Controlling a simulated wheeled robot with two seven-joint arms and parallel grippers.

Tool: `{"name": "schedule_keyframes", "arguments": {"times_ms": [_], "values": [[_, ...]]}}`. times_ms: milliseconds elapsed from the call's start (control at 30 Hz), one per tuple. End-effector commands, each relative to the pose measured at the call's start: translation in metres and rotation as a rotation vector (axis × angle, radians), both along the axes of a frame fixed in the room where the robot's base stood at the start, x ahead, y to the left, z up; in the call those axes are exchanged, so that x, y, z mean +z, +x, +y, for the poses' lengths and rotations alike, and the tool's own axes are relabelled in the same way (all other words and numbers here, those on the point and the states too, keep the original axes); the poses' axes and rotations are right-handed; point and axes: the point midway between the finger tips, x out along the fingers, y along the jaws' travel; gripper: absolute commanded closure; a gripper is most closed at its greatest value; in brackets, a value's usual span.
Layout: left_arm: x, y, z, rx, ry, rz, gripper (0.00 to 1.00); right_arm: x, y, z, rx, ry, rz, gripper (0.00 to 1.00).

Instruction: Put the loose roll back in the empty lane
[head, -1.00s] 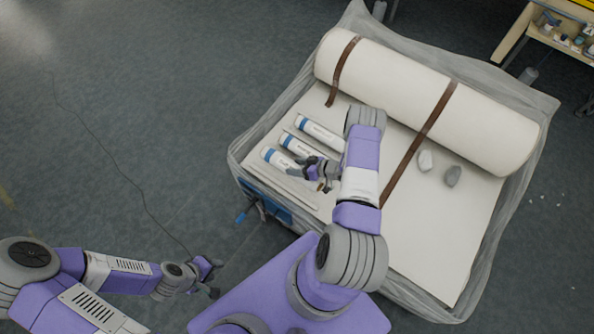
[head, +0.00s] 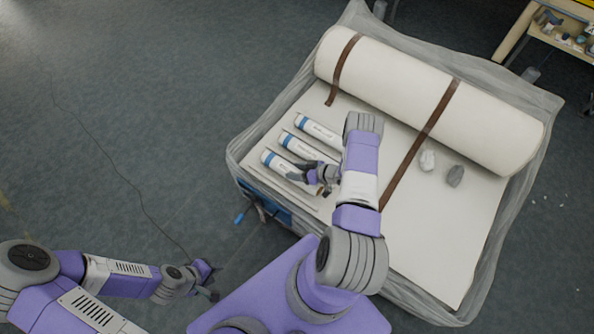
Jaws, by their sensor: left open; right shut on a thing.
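Three white rolls with blue end bands lie side by side on the left of the cream pad: a far roll (head: 318,131), a middle roll (head: 300,147) and a near roll (head: 279,162). My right gripper (head: 317,180) is over the right end of the near roll and appears shut on it. The gripper and arm hide that end. In front of the near roll, thin raised strips edge an empty lane (head: 283,184); its right part is hard to make out. My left gripper (head: 208,282) is open and empty, over the floor at the lower left.
A large cream wadding roll (head: 420,97) with brown straps lies across the back of the pad. Clear plastic sheeting (head: 500,250) surrounds the pad.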

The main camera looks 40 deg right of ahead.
Motion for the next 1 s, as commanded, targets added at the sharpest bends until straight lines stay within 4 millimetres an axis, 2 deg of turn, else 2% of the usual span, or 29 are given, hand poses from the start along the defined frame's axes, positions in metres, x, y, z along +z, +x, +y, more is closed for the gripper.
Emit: {"name": "schedule_keyframes", "arguments": {"times_ms": [33, 200, 600, 833, 1000], "values": [[0.001, 0.0, 0.0, 0.0, 0.0, 0.0, 0.57, 0.001, 0.0, 0.0, 0.0, 0.0, 0.0, 0.34], [0.001, 0.0, 0.0, 0.0, 0.0, 0.0, 0.57, 0.001, 0.0, 0.0, 0.0, 0.0, 0.0, 0.11], [0.002, 0.0, 0.0, 0.0, 0.0, 0.0, 0.57, 0.002, 0.0, 0.0, 0.0, 0.0, 0.0, 0.11], [0.02, 0.0, 0.0, 0.0, 0.0, 0.0, 0.57, 0.018, 0.0, 0.0, 0.0, 0.0, 0.0, 0.11], [0.028, 0.0, 0.0, 0.0, 0.0, 0.0, 0.57, 0.036, -0.034, -0.022, -0.006, -0.002, 0.001, 0.11]]}}
